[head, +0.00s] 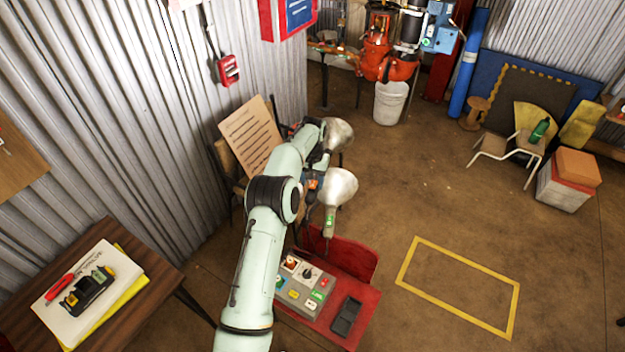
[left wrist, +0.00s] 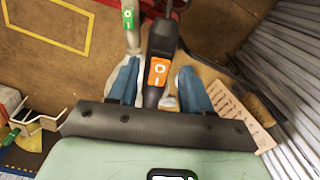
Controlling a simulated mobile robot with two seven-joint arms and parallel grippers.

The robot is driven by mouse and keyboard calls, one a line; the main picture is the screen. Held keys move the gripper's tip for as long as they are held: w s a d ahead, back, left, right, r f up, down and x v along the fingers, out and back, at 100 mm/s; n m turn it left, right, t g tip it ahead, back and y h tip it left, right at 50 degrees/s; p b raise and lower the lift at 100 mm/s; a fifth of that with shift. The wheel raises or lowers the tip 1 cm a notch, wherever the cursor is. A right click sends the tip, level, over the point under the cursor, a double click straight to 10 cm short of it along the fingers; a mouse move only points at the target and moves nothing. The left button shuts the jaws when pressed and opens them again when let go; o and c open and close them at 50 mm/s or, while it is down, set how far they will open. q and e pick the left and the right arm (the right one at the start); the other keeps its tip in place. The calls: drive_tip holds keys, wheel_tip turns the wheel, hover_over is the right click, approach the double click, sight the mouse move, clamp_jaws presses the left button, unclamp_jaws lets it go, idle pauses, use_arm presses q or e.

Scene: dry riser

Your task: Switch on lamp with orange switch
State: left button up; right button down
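The orange switch (left wrist: 158,72) sits on a black lamp handle (left wrist: 162,38) in the left wrist view, marked with white symbols. My left gripper (left wrist: 159,68) is open, with one blue finger on each side of the handle and a small gap on both sides. In the head view my left gripper (head: 313,182) is beside the lamps and mostly hides the orange switch. A second lamp with a green switch (head: 331,218) stands close by; its switch also shows in the left wrist view (left wrist: 129,19). Two metal lamp shades (head: 340,188) show in the head view. My right gripper is not in view.
A red table (head: 358,318) below holds a grey control box (head: 304,284) with several buttons and a black tray (head: 347,315). A clipboard-like board (head: 250,137) leans near the corrugated wall. A wooden table (head: 165,290) is at left.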

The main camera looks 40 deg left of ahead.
sight(312, 184)
use_arm(q)
drive_tip(key=shift+w, duration=0.1)
wheel_tip(312, 184, up, 12)
idle(0.5)
idle(0.5)
